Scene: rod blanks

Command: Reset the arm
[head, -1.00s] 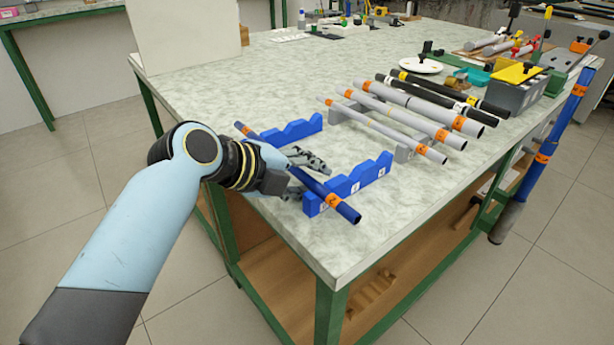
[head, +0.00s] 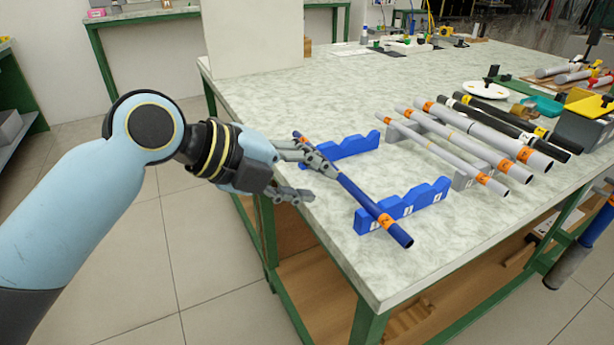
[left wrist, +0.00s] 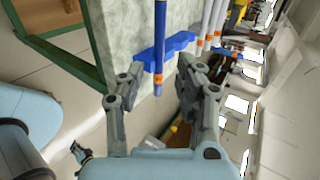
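A dark blue rod (head: 356,191) with orange bands lies across two blue notched racks, the near one (head: 443,188) and the far one (head: 368,144). My left gripper (head: 318,178) is at the table's left edge, beside the rod. Its fingers are spread and empty. The upper finger overlaps the rod in the head view; whether it touches cannot be told. In the left wrist view, the blue rod (left wrist: 160,50) shows between the two open fingers (left wrist: 157,80), in front of a blue rack (left wrist: 180,42).
Grey rods (head: 478,135) and black rods (head: 520,120) lie on grey racks right of the blue ones. A white plate (head: 487,90) stands behind them. A white panel (head: 255,35) rises at the table's back left. Bare tabletop (head: 340,235) lies at the near left edge.

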